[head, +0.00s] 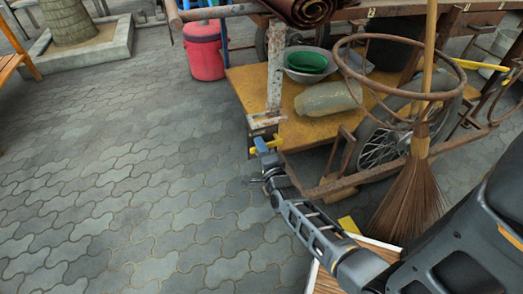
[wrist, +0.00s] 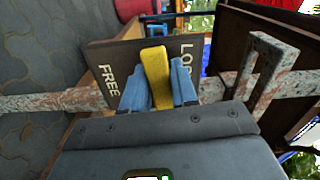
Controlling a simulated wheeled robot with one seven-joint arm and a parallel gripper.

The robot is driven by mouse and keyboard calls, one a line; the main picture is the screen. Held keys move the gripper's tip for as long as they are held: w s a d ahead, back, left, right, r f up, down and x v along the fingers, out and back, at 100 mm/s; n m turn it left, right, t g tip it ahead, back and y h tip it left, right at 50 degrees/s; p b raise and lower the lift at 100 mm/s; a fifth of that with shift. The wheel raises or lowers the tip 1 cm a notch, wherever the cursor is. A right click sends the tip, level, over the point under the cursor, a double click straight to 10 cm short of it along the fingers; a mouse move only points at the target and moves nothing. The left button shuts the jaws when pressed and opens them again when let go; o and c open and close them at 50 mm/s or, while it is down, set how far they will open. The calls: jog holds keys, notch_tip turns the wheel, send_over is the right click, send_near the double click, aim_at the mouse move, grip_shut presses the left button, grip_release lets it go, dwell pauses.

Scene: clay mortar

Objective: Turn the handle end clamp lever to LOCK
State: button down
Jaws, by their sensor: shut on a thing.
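The yellow clamp lever (wrist: 155,72) stands between the two blue fingers of my gripper (wrist: 159,92) in the wrist view. My gripper is shut on it. Behind the lever is a dark plate (wrist: 127,58) marked FREE at its left and LOCK at its right. The lever lies between the two words, its far end leaning slightly left; its pivot is hidden by the fingers.
A cart with a yellow deck (head: 250,85) carries bowls (head: 306,62) and a sack-like bundle (head: 327,97). A broom (head: 410,195) stands by its spoked wheel (head: 382,145). A red drum (head: 204,50) stands behind. Paving at left is clear.

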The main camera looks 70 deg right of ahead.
jog(key=shift+r+m, duration=0.2)
jog(key=shift+m, duration=0.3)
jog(key=shift+r, duration=0.1)
jog(key=c, duration=1)
grip_release()
jog(key=shift+o, duration=0.2)
jog(key=p+v, duration=0.2)
jog(key=v, duration=0.6)
jog(key=shift+d, duration=0.1)
